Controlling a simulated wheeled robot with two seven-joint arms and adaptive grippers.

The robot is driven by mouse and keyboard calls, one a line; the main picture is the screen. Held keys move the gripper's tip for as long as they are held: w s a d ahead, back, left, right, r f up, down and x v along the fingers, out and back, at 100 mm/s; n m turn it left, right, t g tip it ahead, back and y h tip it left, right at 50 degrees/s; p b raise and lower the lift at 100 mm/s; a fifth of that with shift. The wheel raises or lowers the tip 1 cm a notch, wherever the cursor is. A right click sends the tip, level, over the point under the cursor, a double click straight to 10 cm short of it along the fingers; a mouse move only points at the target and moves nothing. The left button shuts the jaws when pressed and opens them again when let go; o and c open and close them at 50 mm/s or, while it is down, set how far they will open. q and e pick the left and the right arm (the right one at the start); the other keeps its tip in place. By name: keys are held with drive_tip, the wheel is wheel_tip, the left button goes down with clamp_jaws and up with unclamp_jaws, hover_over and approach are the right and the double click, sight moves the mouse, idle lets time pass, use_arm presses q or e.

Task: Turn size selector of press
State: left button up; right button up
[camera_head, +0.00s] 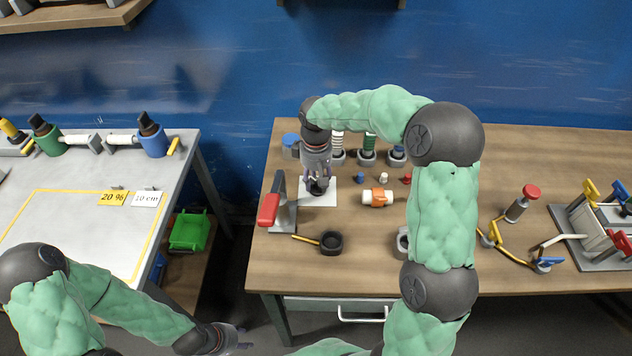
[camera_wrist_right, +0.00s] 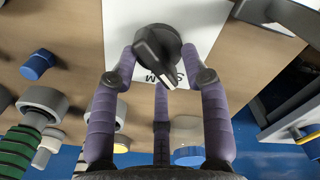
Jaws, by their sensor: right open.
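The size selector is a black knob (camera_wrist_right: 158,48) with a pointer, set on a white plate (camera_wrist_right: 118,18) marked with letters, of which S and M show. In the head view the knob (camera_head: 319,187) and its plate (camera_head: 325,199) lie beside the red-handled press (camera_head: 270,207). My right gripper (camera_head: 317,180) reaches down over the knob. In the wrist view its purple fingers (camera_wrist_right: 165,72) are open, with fingertips on either side of the knob; I cannot tell whether they touch it. My left gripper (camera_head: 238,342) hangs low, off the wooden table; its fingers are too small to judge.
Several capped parts stand behind the plate on the wooden table (camera_head: 350,270). An orange-white fitting (camera_head: 377,197) lies right of the plate. A black ring-ended tool (camera_head: 330,241) lies in front. A grey table (camera_head: 75,225) stands left, with a gap between the tables.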

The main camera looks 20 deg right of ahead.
drive_tip(key=shift+f, duration=0.2)
clamp_jaws()
idle(0.3)
drive_tip(key=m+p, duration=0.2)
drive_tip(key=m, duration=0.1)
drive_tip(key=shift+d+m, duration=0.2)
drive_tip(key=shift+m, duration=0.1)
drive_tip(key=shift+s+d+m+p, duration=0.1)
drive_tip(key=shift+m+p, duration=0.25)
drive_tip(key=shift+m, duration=0.75)
drive_tip(key=shift+s+m+p, duration=0.1)
drive_tip(key=shift+m+p, duration=0.2)
drive_tip(key=shift+m, duration=1.2)
